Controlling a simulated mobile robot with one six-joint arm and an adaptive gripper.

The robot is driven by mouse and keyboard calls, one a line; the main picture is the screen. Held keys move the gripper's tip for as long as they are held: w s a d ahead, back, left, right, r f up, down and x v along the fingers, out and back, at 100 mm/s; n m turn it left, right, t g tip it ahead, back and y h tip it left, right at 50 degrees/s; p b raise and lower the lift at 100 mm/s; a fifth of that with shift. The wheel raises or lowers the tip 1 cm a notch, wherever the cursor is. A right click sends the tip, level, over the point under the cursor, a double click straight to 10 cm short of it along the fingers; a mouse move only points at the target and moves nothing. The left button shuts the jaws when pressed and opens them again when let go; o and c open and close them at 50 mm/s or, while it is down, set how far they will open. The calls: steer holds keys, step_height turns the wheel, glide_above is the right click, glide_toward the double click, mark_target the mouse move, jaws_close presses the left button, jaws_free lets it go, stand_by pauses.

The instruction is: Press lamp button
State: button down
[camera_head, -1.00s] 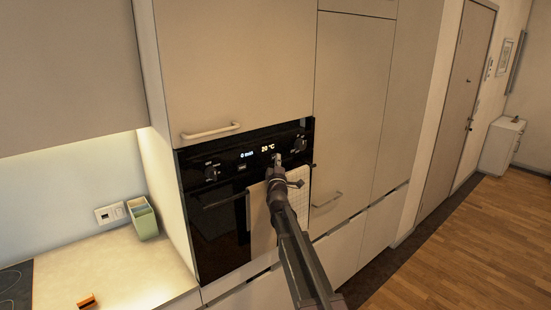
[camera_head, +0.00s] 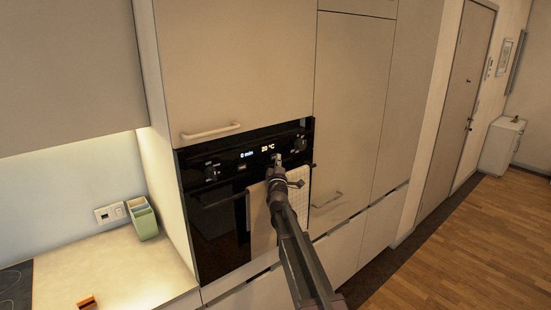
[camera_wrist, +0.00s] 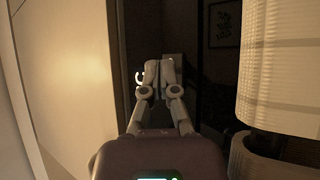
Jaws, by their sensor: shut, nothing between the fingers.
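The black oven control panel (camera_head: 225,166) has a lit display (camera_head: 267,148) and a knob towards each end. I cannot make out which spot on it is the lamp button. My gripper (camera_head: 277,158) is shut and empty, with its tip at the panel just below the display's right part. In the wrist view the closed fingers (camera_wrist: 158,72) point at the dark panel (camera_wrist: 190,50), with a white lit mark (camera_wrist: 139,77) beside them. I cannot tell whether the tips touch the panel. They hide the spot behind them.
Towels (camera_head: 262,222) hang on the oven handle (camera_head: 222,201) just below my gripper; a pale one (camera_wrist: 278,75) is close on the right in the wrist view. A cabinet door (camera_head: 230,70) is above. A green container (camera_head: 144,219) stands on the counter. The wooden floor (camera_head: 480,245) at right is clear.

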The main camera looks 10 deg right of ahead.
steer(key=shift+s+d, duration=0.2)
steer(key=shift+s, duration=0.15)
stand_by(0.3)
steer(key=s+d, duration=0.3)
steer(key=s, duration=0.2)
stand_by(0.5)
steer(key=shift+s, duration=0.1)
steer(key=s+a+f+m+g+y+b, duration=0.25)
steer(key=s+f+g, duration=0.4)
steer(key=f, duration=0.45)
steer(key=s+a+f+m+g+y+b, duration=0.1)
steer(key=s+a+f+m+g+y, duration=0.15)
steer(key=s+f+g, duration=0.55)
steer(key=s+f+m+g+b, duration=0.1)
steer(key=s+f+m+g, duration=0.2)
steer(key=s+f, duration=0.3)
steer(key=s+d+f+m+g+h+b, duration=0.1)
steer(key=s+f+m+g, duration=0.3)
steer(key=s, duration=1.3)
step_height(320, 180, down, 3)
steer(key=shift+s+d+r+g, duration=0.1)
steer(key=shift+s+d+g, duration=0.2)
steer(key=shift+g, duration=0.25)
